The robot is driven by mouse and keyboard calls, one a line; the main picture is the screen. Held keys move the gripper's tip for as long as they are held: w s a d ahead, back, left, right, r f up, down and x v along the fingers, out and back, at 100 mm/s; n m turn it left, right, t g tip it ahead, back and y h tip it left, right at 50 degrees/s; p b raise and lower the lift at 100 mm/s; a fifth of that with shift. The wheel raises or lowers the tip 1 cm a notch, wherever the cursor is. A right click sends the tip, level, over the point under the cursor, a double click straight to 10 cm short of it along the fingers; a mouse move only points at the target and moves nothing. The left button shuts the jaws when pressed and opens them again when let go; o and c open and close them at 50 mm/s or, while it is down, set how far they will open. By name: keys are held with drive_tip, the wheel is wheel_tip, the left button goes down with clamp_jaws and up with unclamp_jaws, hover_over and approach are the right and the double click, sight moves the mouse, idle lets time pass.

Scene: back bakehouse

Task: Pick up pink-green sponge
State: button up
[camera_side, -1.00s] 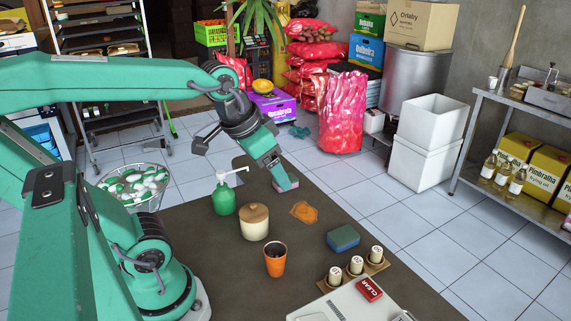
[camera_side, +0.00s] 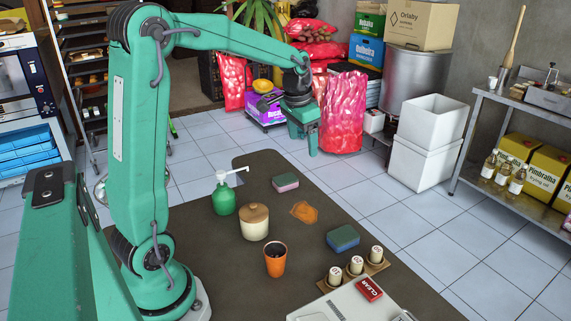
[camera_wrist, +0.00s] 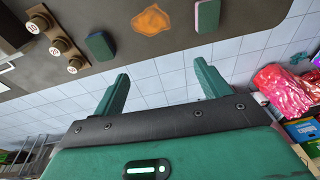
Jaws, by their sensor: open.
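The pink-green sponge (camera_side: 285,184) lies on the far part of the dark table (camera_side: 262,165), its pink side facing the side camera. In the wrist view the sponge (camera_wrist: 207,15) shows mostly green at the top, beyond the fingertips. My gripper (camera_side: 303,143) is raised above and beyond the sponge, past the table's far edge in the side view. In the wrist view my gripper's fingers (camera_wrist: 160,75) are spread wide with nothing between them. The gripper and the sponge are apart.
A green pump bottle (camera_side: 223,198), a lidded jar (camera_side: 255,222) and an orange cup (camera_side: 275,261) stand left of and nearer than the sponge. An orange patch (camera_side: 304,212) lies in front of it.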

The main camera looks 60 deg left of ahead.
drive_tip(key=w+a+f+g, duration=0.1)
drive_tip(key=w+a+f, duration=0.3)
drive_tip(key=a+f, duration=0.25)
drive_tip(key=g, duration=0.1)
hover_over(291, 177)
drive_tip(key=shift+h, duration=0.4)
wheel_tip(291, 177, down, 7)
drive_tip(key=shift+s+f, duration=0.1)
drive_tip(key=shift+f, duration=1.3)
drive_tip(key=shift+f, duration=0.1)
drive_tip(key=shift+f, duration=2.55)
drive_tip(key=c, duration=1)
